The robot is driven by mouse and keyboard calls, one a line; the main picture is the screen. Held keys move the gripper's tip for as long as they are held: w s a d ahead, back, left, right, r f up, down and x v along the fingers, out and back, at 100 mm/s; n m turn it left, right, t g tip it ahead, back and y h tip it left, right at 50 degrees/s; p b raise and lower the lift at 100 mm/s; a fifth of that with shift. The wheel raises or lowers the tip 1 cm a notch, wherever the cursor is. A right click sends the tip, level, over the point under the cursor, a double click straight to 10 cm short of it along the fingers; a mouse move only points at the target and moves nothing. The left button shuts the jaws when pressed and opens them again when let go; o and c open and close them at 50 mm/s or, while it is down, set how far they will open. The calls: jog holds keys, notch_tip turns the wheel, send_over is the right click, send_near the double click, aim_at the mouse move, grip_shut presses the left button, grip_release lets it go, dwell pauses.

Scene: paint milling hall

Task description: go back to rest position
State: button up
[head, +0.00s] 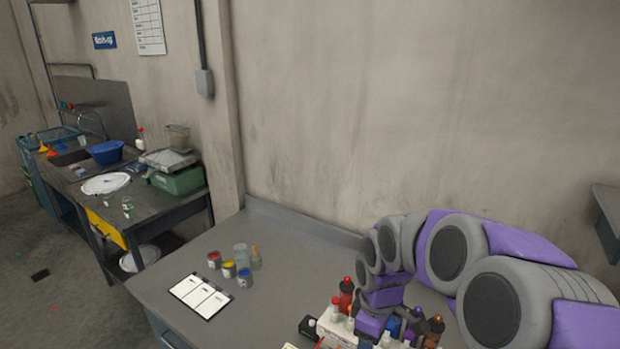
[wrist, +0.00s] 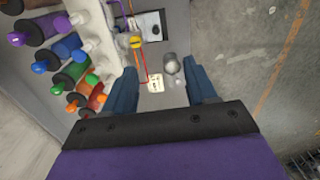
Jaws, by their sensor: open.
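My gripper (wrist: 162,78) shows in the wrist view with its two blue fingers spread apart. Nothing is held between them. The fingers point over a grey table (wrist: 182,30). A small clear round container (wrist: 172,65) and a white card (wrist: 155,82) show in the gap, below the fingers. In the head view my grey and purple arm reaches from the right, bent down over the bottle rack (head: 335,328) at the table's front. My fingers cannot be made out there.
In the head view, paint jars (head: 229,269) and a white sheet (head: 200,295) sit on the table. A sink bench (head: 150,208) stands left; a wall is behind.

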jog(key=s+d+m+g+b, duration=0.1)
jog(key=s+m+b, duration=0.4)
jog(key=s, duration=2.3)
jog(key=m, duration=0.6)
jog(key=shift+f+m, duration=0.3)
jog(key=shift+f, duration=0.1)
